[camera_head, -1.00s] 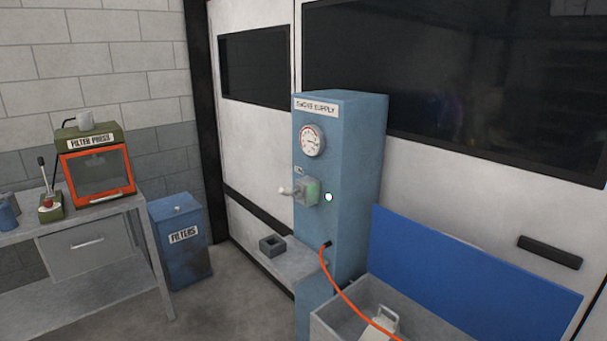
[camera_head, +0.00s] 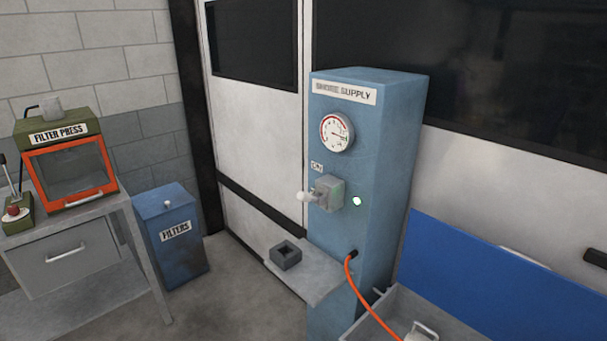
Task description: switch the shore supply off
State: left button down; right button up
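The blue shore supply cabinet (camera_head: 385,150) stands against the white panelled wall, with a "SHORE SUPPLY" label at its top. A round gauge (camera_head: 337,133) is on its front. Below the gauge a grey switch box (camera_head: 328,193) carries a lever with a pale knob (camera_head: 303,197) that sticks out to the left. A small plate above the box seems to read "ON". A lamp (camera_head: 357,202) beside the switch glows pale green-white. Neither of my grippers is in view.
An orange hose (camera_head: 365,304) runs from the cabinet down to a grey open bin (camera_head: 375,322). A shelf (camera_head: 322,277) with a dark square block (camera_head: 286,255) juts out below the switch. A blue filters bin (camera_head: 171,240) and a bench (camera_head: 75,258) with the filter press (camera_head: 70,170) stand left.

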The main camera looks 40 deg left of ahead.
aim_at(305, 196)
jog(key=i+j, duration=0.1)
jog(key=j, duration=0.35)
jog(key=i+j, duration=0.1)
jog(key=j, duration=0.3)
jog(key=i+j, duration=0.1)
jog(key=j, duration=0.35)
